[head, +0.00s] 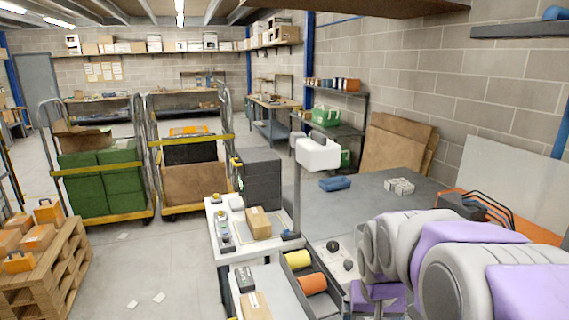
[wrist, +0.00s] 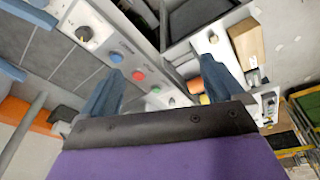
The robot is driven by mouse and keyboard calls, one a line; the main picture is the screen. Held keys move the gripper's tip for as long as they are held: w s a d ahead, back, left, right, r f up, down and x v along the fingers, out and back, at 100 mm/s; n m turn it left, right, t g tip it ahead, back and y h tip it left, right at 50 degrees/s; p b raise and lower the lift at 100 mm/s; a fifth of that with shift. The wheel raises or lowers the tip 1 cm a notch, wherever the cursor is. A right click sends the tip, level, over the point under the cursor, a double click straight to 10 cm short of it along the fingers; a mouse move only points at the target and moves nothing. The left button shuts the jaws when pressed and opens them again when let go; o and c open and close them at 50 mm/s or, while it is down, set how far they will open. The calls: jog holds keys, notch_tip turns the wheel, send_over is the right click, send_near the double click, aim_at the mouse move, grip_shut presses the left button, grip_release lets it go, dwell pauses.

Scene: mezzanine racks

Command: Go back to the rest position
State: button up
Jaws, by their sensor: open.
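My gripper (wrist: 161,66) shows in the wrist view with two blue fingers spread apart and nothing between them. It is above a light grey control panel (wrist: 105,37) with a knob and blue, red and green buttons. The fingertips overlap the panel's edge in the picture; I cannot tell how far above it they are. In the head view my purple and grey arm fills the lower right and bends down towards the workstation, with the fingers hidden there.
A white bench (head: 220,262) holds a cardboard box (head: 258,222); beside it are a yellow roll (head: 298,260) and an orange roll (head: 312,284) in dark bins. A grey table (head: 350,205) stands behind. Caged carts and a wooden pallet (head: 62,270) stand left. Floor between pallet and bench is mostly clear.

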jog(key=s+a+f+g, duration=0.1)
jog(key=s+a+g, duration=0.1)
jog(key=s, duration=1.2)
jog(key=s+a+f+n+g, duration=0.1)
jog(key=s+a+f+g, duration=0.1)
jog(key=s, duration=1.1)
jog(key=shift+s+f+y, duration=0.3)
jog(key=shift+s+y, duration=0.05)
jog(key=shift+y, duration=0.05)
jog(key=shift+d, duration=0.3)
jog(key=shift+o, duration=0.5)
jog(key=shift+a, duration=0.1)
